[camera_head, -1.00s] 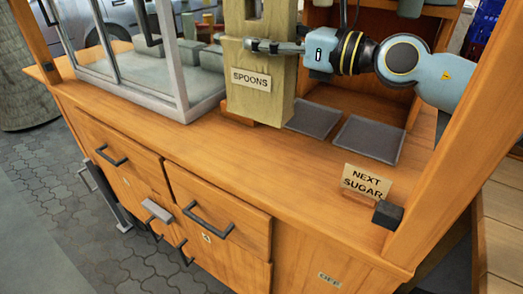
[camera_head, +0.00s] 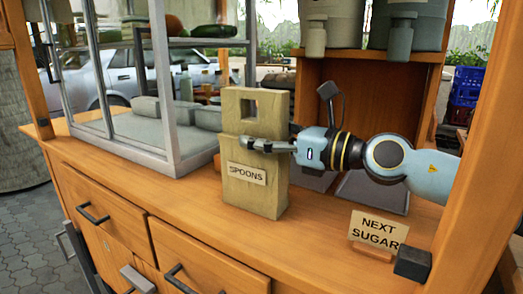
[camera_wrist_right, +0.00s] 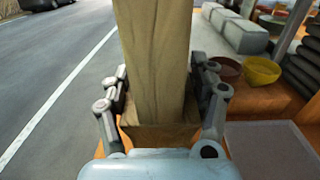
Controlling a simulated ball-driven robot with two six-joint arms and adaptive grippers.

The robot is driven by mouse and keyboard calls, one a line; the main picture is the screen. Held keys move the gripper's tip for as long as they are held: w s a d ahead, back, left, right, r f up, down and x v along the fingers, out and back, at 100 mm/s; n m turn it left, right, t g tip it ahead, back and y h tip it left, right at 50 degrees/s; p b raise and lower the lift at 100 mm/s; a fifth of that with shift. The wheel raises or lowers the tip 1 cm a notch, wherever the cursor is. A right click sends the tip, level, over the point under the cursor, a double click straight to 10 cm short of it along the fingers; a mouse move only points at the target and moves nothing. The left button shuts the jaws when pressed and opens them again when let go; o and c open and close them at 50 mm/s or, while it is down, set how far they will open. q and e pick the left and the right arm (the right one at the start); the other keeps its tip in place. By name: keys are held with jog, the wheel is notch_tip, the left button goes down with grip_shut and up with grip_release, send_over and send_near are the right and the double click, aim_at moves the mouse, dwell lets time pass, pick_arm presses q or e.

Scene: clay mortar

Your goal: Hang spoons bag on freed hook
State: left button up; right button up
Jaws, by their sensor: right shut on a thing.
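The spoons bag (camera_head: 255,198) is a tall, khaki, block-like bag with a square hole near its top and a SPOONS label. It stands upright over the counter in the head view. I cannot tell whether its base touches the wood. My right gripper (camera_head: 264,145) comes from the right and is shut around the bag's upper middle. In the right wrist view, the bag (camera_wrist_right: 155,55) runs between the fingers of the right gripper (camera_wrist_right: 160,90). My left gripper is not in view. I see no hook in these frames.
A glass display case (camera_head: 165,100) stands left of the bag on the counter (camera_head: 310,235). Dark flat pads (camera_head: 375,190) lie behind my right arm. Large grey dispensers (camera_head: 415,25) stand on the shelf above.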

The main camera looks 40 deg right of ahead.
jog(key=shift+r, duration=0.15)
jog(key=o, duration=1.2)
jog(key=shift+f, duration=0.25)
jog(key=o, duration=0.6)
jog(key=shift+r, duration=0.1)
jog(key=shift+c, duration=0.2)
